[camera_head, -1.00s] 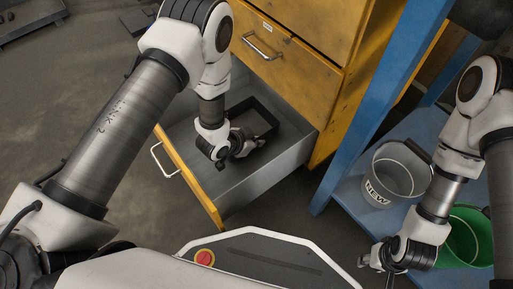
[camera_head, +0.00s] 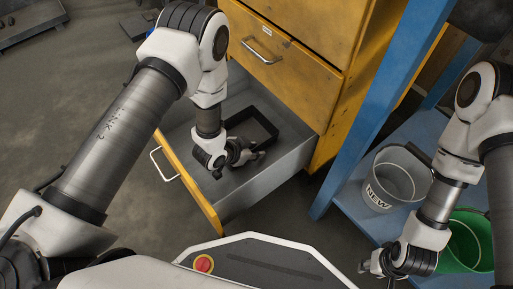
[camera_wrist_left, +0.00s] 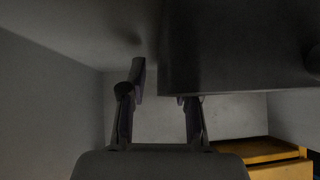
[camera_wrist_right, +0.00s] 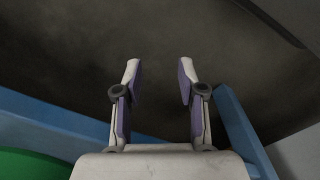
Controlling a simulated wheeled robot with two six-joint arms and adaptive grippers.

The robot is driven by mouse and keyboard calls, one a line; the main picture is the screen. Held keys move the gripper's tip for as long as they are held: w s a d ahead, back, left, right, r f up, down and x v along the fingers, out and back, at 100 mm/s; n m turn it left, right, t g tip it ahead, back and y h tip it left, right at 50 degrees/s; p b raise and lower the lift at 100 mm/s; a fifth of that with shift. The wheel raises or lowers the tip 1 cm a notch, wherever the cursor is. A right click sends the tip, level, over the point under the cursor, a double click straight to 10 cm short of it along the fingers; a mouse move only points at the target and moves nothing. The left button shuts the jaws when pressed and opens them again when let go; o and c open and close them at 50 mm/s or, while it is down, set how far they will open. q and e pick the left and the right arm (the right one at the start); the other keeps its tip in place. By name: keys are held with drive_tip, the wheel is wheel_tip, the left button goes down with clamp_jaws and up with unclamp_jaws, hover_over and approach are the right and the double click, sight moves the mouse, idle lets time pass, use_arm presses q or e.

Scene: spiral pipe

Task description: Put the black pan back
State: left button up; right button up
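The black pan (camera_head: 265,122) is a dark rectangular, rimmed shape inside the open drawer of the yellow cabinet. My left gripper (camera_head: 250,157) is inside the drawer at the pan's near side. In the left wrist view, the pan (camera_wrist_left: 240,50) is a large dark shape covering the upper right. It hides the tip of one finger of my left gripper (camera_wrist_left: 163,85). My right gripper (camera_head: 378,266) is open and empty, as the right wrist view shows (camera_wrist_right: 160,85).
The grey drawer (camera_head: 285,160) has a yellow front (camera_head: 190,185) with a metal handle, pulled out from the yellow cabinet (camera_head: 290,80). A blue shelf frame (camera_head: 375,100) stands to the right, holding a white "NEW" bucket (camera_head: 380,195) and a green bucket (camera_head: 470,245) near my right arm.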

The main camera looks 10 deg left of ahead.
use_arm(q)
drive_tip(key=p+v, duration=0.2)
drive_tip(key=v, duration=0.3)
drive_tip(key=shift+r+p, duration=0.4)
drive_tip(key=shift+s+a+r, duration=0.15)
drive_tip(key=shift+s, duration=0.1)
